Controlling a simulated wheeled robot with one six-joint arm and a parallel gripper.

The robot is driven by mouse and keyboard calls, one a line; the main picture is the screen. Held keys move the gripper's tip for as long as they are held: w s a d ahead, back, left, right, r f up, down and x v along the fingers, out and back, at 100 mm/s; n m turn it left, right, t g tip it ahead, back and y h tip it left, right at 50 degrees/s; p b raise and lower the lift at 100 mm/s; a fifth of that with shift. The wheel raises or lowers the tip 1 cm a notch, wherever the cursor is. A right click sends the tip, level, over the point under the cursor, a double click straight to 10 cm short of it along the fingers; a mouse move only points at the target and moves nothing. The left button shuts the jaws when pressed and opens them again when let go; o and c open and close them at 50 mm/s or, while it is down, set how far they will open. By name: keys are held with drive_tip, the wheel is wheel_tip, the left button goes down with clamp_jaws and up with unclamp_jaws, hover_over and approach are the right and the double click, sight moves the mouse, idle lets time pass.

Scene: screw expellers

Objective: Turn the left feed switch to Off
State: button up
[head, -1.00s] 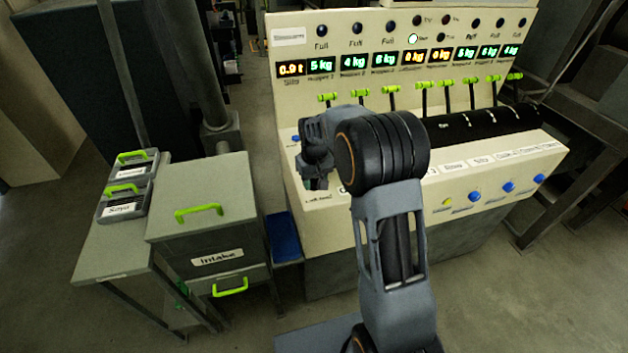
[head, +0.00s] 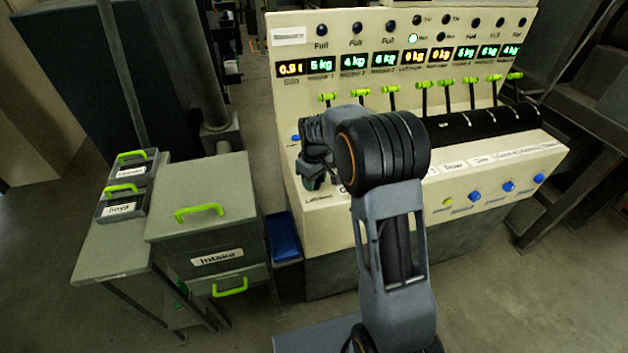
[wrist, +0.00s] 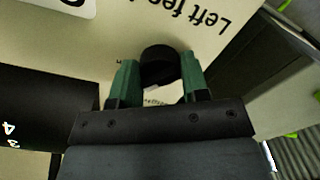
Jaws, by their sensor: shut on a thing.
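The left feed switch (wrist: 159,62) is a round black knob in the wrist view, on the cream panel below its upside-down "Left feed" label (wrist: 190,14). My gripper (wrist: 156,78) has its two green fingers on either side of the knob and is shut on it. The knob's pointer and its setting cannot be made out. In the head view my gripper (head: 312,178) is at the left end of the console's sloping panel, and my arm hides the knob.
The cream console (head: 330,230) has lit displays, several green-topped levers (head: 390,89) and blue buttons (head: 508,186). An intake cabinet (head: 205,235) with green handles stands to the left, beside a small table (head: 110,255) with two labelled bins. A blue box (head: 283,237) sits between cabinet and console.

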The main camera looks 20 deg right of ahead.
drive_tip(key=n, duration=0.3)
drive_tip(key=shift+n, duration=2.1)
drive_tip(key=o, duration=0.9)
drive_tip(key=shift+r, duration=0.1)
wheel_tip(320, 180, up, 14)
drive_tip(key=shift+f, duration=0.2)
